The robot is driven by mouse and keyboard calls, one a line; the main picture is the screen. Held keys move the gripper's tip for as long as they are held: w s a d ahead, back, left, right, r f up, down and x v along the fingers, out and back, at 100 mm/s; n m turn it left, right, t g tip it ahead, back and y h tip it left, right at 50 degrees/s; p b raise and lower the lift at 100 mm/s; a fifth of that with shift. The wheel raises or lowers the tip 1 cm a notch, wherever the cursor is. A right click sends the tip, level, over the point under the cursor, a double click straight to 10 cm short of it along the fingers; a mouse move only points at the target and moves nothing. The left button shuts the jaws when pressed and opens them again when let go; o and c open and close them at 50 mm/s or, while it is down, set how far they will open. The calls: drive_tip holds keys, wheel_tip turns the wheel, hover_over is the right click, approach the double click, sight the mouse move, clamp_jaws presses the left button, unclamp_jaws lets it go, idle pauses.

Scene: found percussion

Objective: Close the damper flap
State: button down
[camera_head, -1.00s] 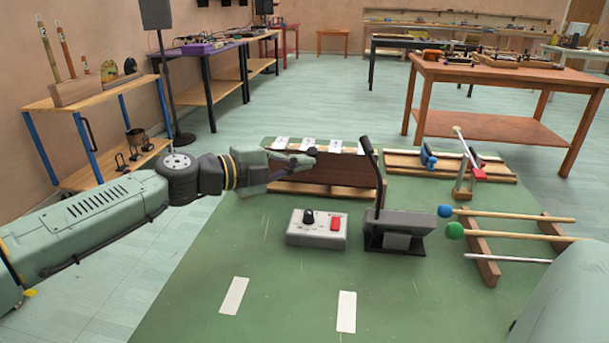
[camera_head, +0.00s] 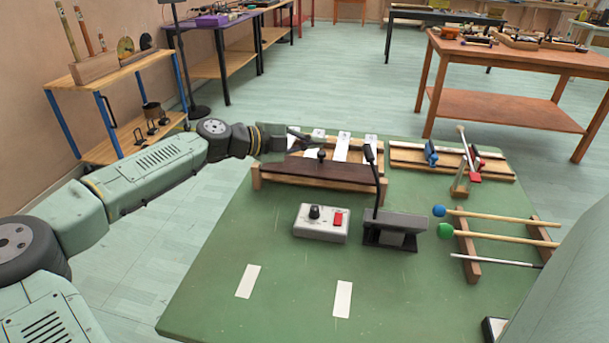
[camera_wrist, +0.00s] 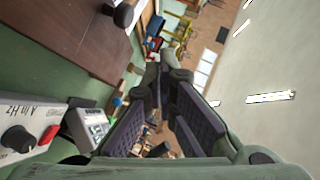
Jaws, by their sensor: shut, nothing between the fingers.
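The damper flap (camera_head: 312,172) is a dark brown panel along the near side of a low wooden frame with pale bars (camera_head: 341,147). The far parts of the bars show bare behind it. Its exact tilt is hard to tell. A black knob (camera_head: 322,155) stands at the flap's upper edge. In the wrist view the flap (camera_wrist: 62,35) fills the upper left, with the knob (camera_wrist: 125,14) beside its edge. My gripper (camera_head: 298,143) is shut and empty, just left of and beyond the knob; contact cannot be made out. Its fingers meet in the wrist view (camera_wrist: 163,68).
A grey control box (camera_head: 321,222) and a black stand with an upright rod (camera_head: 394,228) are nearer on the green table. Mallets (camera_head: 500,234) lie on wooden rails at right. A second wooden instrument (camera_head: 445,160) is at back right.

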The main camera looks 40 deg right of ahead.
sight(316, 161)
drive_tip(key=shift+w+d+f+p, duration=0.2)
drive_tip(key=shift+w+d+p, duration=0.1)
drive_tip(key=shift+w+d, duration=0.35)
drive_tip(key=shift+w+d+f+p, duration=0.2)
drive_tip(key=shift+w+d+p, duration=0.15)
drive_tip(key=shift+d, duration=0.35)
drive_tip(key=shift+w+d+f, duration=0.55)
drive_tip(key=shift+d, duration=0.05)
